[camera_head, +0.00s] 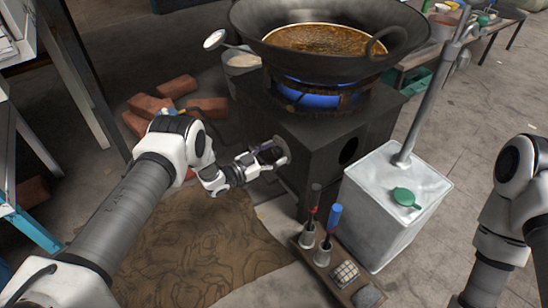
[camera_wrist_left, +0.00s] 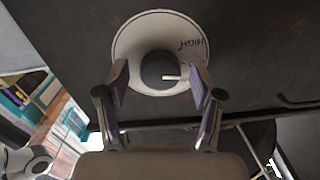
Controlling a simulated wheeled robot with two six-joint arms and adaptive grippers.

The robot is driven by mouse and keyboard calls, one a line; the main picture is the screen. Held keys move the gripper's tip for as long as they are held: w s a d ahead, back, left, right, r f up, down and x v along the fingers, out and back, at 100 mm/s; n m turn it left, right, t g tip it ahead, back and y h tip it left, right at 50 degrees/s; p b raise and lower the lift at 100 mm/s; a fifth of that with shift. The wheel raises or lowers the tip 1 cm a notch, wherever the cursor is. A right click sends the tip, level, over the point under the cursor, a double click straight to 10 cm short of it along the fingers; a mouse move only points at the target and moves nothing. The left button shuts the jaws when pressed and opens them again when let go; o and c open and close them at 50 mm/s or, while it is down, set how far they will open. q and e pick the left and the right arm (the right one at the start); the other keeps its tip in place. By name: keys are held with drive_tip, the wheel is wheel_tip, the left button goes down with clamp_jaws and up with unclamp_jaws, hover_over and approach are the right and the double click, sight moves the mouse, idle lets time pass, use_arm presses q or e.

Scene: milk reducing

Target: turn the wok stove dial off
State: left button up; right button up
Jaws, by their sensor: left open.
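The dark stove (camera_head: 325,135) carries a large wok (camera_head: 400,35) of brown liquid, with blue flames (camera_head: 318,100) burning beneath it. The dial is a dark round knob (camera_wrist_left: 158,68) with a white pointer mark, set on a pale round plate (camera_wrist_left: 130,42) lettered HIGH. In the head view, the plate's edge (camera_head: 284,148) shows past my left gripper (camera_head: 272,155), which covers most of the dial. In the left wrist view, my left gripper is open, with one finger on each side of the knob. Contact cannot be told. My right arm shows, but its gripper is out of view.
A white metal canister (camera_head: 375,225) with a green cap stands right of the stove. A wooden tray (camera_head: 310,262) with brushes sits in front. Bricks (camera_head: 207,107) lie left. A brown mat (camera_head: 200,245) lies under my left arm.

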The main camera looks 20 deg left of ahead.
use_arm(q)
drive_tip(key=c, duration=1.1)
drive_tip(key=shift+d+r+m, duration=0.1)
drive_tip(key=shift+m, duration=0.3)
drive_tip(key=m+p, duration=0.1)
drive_tip(key=m, duration=0.2)
drive_tip(key=shift+m+p, duration=0.3)
drive_tip(key=shift+m, duration=0.1)
drive_tip(key=m+p, duration=0.1)
drive_tip(key=m, duration=0.2)
drive_tip(key=shift+d+m, duration=0.1)
drive_tip(key=shift+m, duration=0.2)
drive_tip(key=m+p, duration=0.1)
drive_tip(key=m, duration=0.3)
drive_tip(key=shift+f+m+p, duration=0.2)
drive_tip(key=shift+m+p, duration=0.3)
drive_tip(key=shift+m, duration=1.4)
